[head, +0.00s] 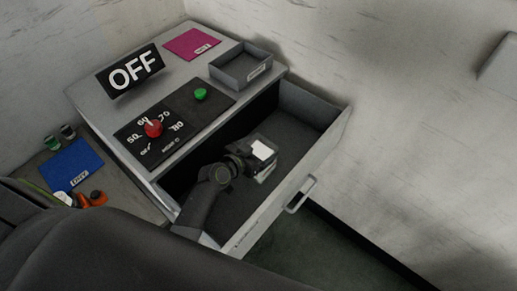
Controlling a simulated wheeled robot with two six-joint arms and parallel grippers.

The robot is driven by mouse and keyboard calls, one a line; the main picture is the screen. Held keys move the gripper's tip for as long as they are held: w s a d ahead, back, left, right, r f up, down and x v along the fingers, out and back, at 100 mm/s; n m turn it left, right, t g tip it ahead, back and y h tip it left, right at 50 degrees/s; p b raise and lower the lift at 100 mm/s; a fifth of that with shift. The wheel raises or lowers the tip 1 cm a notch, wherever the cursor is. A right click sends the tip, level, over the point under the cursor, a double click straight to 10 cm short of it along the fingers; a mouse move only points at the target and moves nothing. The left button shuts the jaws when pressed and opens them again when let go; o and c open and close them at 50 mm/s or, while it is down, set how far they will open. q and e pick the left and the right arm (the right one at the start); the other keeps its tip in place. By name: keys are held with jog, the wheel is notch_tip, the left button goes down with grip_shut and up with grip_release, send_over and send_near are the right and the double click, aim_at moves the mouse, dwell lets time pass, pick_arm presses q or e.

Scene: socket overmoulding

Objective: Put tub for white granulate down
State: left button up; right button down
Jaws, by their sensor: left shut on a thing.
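My left gripper (250,160) reaches into the open drawer (301,133) of the grey cabinet. It is shut on a small, see-through tub (268,168) with a white patch on top, which I take to be the tub for white granulate. The tub is inside the drawer's outline, over its dark floor. I cannot tell whether it touches the floor. The fingertips are small and partly hidden by the wrist. My right gripper is not in view.
On the cabinet top are an OFF sign (130,72), a magenta mat (192,45), a grey tray (241,68), and a panel with a red knob (153,128) and green button (200,94). A blue mat (71,165) lies at left. The drawer's far right part is free.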

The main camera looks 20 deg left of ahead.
pick_arm(q)
jog(key=o, duration=1.7)
jog(key=shift+r+p, duration=0.25)
jog(key=shift+p, duration=0.15)
jog(key=shift+s+a+b, duration=0.15)
jog(key=shift+s+b, duration=0.15)
jog(key=shift+s, duration=0.05)
jog(key=shift+b+v, duration=1.45)
jog(key=shift+v, duration=4.2)
jog(key=shift+w+r, duration=0.1)
